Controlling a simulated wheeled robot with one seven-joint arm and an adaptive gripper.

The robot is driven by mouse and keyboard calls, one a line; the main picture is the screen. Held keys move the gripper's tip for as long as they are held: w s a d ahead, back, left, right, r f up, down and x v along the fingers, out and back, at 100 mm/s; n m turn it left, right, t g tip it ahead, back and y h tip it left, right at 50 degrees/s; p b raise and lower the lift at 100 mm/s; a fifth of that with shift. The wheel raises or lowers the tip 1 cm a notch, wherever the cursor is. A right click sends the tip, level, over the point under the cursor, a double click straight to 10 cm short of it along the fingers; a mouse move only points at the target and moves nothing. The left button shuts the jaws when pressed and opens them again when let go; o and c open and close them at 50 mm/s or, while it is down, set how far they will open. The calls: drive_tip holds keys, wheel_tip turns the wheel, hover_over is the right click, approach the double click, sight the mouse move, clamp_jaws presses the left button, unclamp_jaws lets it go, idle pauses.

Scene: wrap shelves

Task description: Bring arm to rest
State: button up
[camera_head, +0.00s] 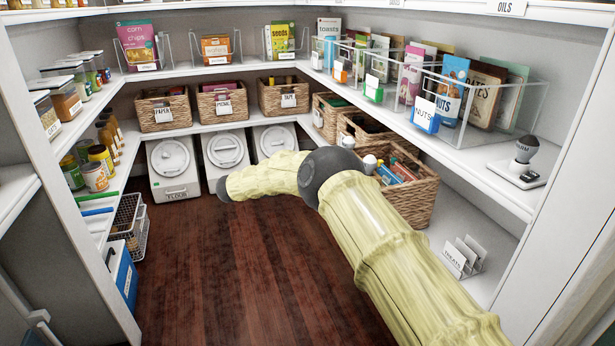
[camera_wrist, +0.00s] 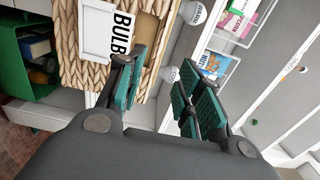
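My arm, in a pale yellow cover, reaches from the lower right into the pantry in the head view. Its far end is over the floor in front of the lower right shelf; my gripper is hidden there behind the arm. In the wrist view my gripper (camera_wrist: 157,95) has its two green-padded fingers apart, with nothing between them. A woven basket with a label reading BULB (camera_wrist: 110,32) is just beyond the left finger. I cannot tell whether the finger touches it.
Shelves line three sides. Woven baskets (camera_head: 408,195) stand on the right middle shelf, close by my arm. Clear bins with packets (camera_head: 455,90) stand above. White flour bins (camera_head: 173,165) are at the back. A wire basket (camera_head: 130,225) is at left. The wooden floor (camera_head: 230,270) is clear.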

drive_tip(key=s+d+f+n+t+y, duration=0.2)
drive_tip(key=s+f+n+t+y, duration=0.1)
drive_tip(key=f+n, duration=0.5)
drive_tip(key=s+d+f+n+t+y, duration=0.25)
drive_tip(key=f+n+y, duration=0.2)
drive_tip(key=f, duration=0.45)
drive_tip(key=s+d+f+n+t+y, duration=0.2)
drive_tip(key=s+f+n+t+y, duration=0.15)
drive_tip(key=f+n, duration=0.45)
drive_tip(key=s+d+f+n+g+y, duration=0.25)
drive_tip(key=s+f, duration=0.25)
drive_tip(key=s, duration=0.4)
drive_tip(key=s+d+f+n+g+y, duration=0.1)
drive_tip(key=s+d+f+n+g, duration=0.15)
drive_tip(key=s+f, duration=0.5)
drive_tip(key=s+d+f+n+g+y, duration=0.1)
drive_tip(key=s+d+f+n, duration=0.2)
drive_tip(key=s, duration=0.8)
drive_tip(key=s+d+r+n+g+y, duration=0.15)
drive_tip(key=s+g, duration=0.25)
drive_tip(key=s, duration=1)
drive_tip(key=s+d+n+g, duration=0.2)
drive_tip(key=s+n+g, duration=0.1)
drive_tip(key=s, duration=1.2)
wheel_tip(320, 180, up, 28)
drive_tip(key=p, duration=2.8)
drive_tip(key=shift+s+r, duration=0.15)
drive_tip(key=shift+s, duration=0.1)
